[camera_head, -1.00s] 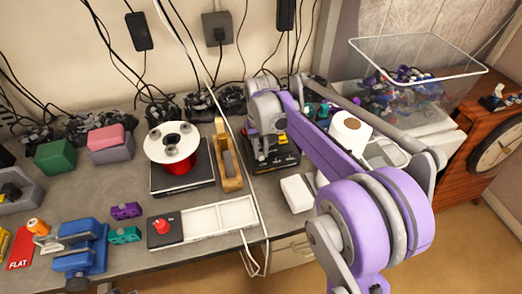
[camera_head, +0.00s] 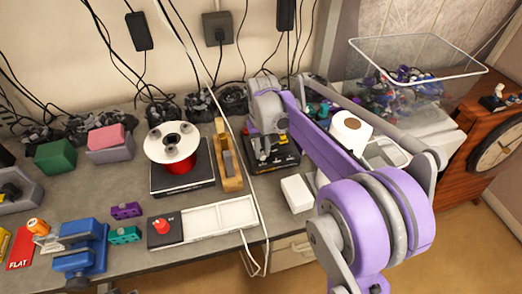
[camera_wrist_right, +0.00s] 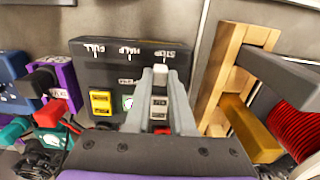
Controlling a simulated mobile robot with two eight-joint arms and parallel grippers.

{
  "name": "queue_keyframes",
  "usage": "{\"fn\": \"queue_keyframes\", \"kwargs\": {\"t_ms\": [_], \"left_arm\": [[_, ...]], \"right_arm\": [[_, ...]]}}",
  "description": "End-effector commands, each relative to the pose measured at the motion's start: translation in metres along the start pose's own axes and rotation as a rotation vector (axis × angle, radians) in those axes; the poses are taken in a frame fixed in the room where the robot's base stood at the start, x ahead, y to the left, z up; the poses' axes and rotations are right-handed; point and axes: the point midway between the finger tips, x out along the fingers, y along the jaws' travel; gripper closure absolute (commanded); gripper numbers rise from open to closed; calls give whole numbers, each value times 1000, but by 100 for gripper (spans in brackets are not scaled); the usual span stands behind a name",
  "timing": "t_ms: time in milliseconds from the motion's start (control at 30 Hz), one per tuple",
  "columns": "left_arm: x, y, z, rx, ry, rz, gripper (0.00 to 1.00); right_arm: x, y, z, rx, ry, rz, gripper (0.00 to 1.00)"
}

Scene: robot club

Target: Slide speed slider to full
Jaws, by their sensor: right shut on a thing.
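The black speed control box (camera_wrist_right: 105,73) fills the middle of the right wrist view, with white FULL, HALF and STOP marks along its far edge. It also shows in the head view (camera_head: 286,160), partly hidden under my right arm. My right gripper (camera_wrist_right: 160,74) is over the box at its STOP end. Its two fingers are closed on the small light grey slider knob (camera_wrist_right: 160,77), which lies below the STOP mark. In the head view my right gripper (camera_head: 262,138) is hard to make out. My left gripper is not in view.
A wooden stand (camera_head: 229,165) and a red wire spool (camera_head: 178,164) stand left of the box. A white block (camera_head: 297,193) lies in front of it. A white cable (camera_head: 243,170) hangs close by. A clear bin (camera_head: 415,90) stands at the back right.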

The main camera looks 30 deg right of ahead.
Motion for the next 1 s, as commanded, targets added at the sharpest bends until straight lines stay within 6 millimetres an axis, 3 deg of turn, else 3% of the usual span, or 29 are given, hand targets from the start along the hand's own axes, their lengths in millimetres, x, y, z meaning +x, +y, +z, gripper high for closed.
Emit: {"fn": "queue_keyframes", "kwargs": {"t_ms": [333, 467, 733, 767, 800, 900, 1000], "left_arm": [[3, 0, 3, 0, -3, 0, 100], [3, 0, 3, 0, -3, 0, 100], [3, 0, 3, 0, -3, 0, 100], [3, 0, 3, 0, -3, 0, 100], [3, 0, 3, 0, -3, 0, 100], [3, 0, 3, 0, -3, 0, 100], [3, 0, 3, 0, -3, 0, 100]], "right_arm": [[0, 74, 0, 5, 1, 1, 100], [0, 84, 0, 2, 1, 1, 100], [0, 84, 0, 0, 1, 1, 100], [0, 84, 0, 0, 1, 1, 75], [0, 84, 0, 0, 1, 1, 67], [0, 84, 0, 0, 1, 1, 49], [0, 84, 0, 0, 1, 1, 48]]}}
